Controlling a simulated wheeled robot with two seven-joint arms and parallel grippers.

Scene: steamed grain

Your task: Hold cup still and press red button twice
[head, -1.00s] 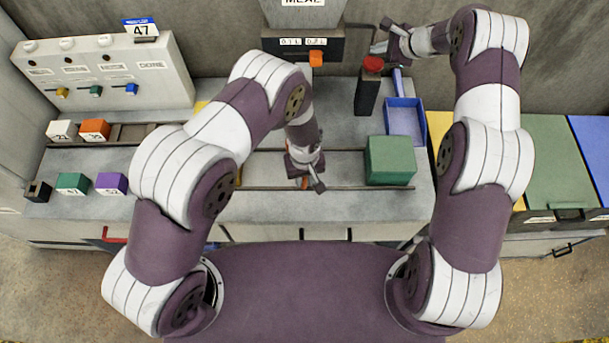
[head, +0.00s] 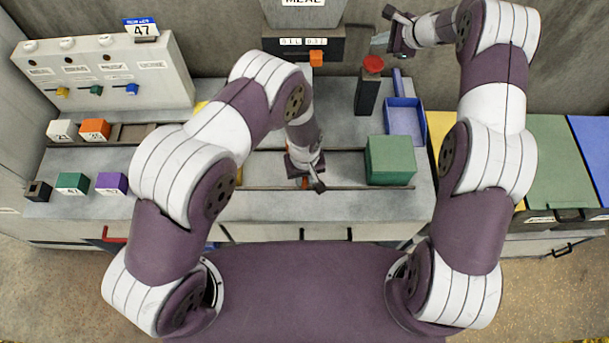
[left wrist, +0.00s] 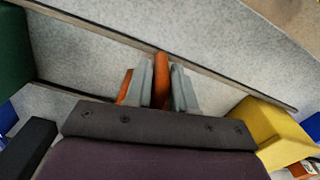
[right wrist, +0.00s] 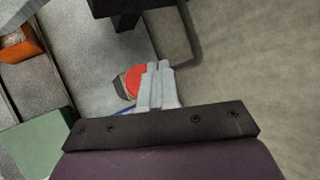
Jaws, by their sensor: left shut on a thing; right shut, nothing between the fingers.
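The red button (head: 373,64) tops a dark upright post (head: 367,96) at the back of the counter. It also shows in the right wrist view (right wrist: 135,79), partly behind the fingers. My right gripper (head: 380,40) is shut and empty, close by the button and appearing above it. I cannot tell whether it touches. My left gripper (head: 309,183) is low over the middle of the counter. Its fingers (left wrist: 160,88) are shut on an orange thing (left wrist: 161,78), seemingly the cup. Most of it is hidden by the fingers and wrist.
A dispenser (head: 303,43) with an orange part (head: 316,58) stands behind my left gripper. A green block (head: 390,160) and blue tray (head: 405,120) lie to the right. A panel with coloured levers (head: 110,72) and several small blocks are at left.

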